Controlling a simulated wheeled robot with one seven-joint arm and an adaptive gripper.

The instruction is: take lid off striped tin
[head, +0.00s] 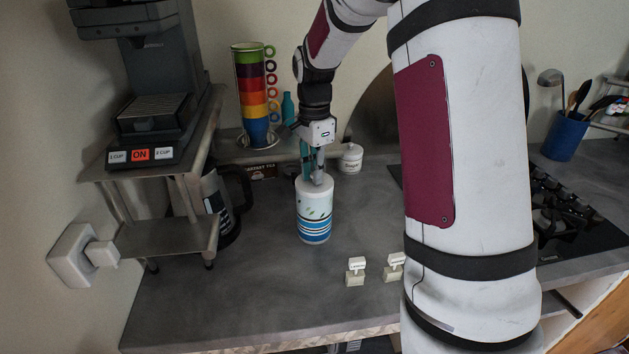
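The striped tin (314,226) stands upright on the grey counter, left of my large arm links in the head view. It is white with blue bands near its base and small dark marks higher up. Its pale lid (303,185) sits on top. My gripper (316,180) points down right over the lid, with its fingertips at the lid's top. The fingers hide the middle of the lid, so I cannot tell whether they are closed on a knob there.
A coffee machine (150,120) on a metal stand (165,236) is at left, with a glass pot below. Stacked coloured mugs (252,90) and a white lidded jar (350,158) stand behind. Two small label holders (355,277) (392,271) are in front. The front-left counter is clear.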

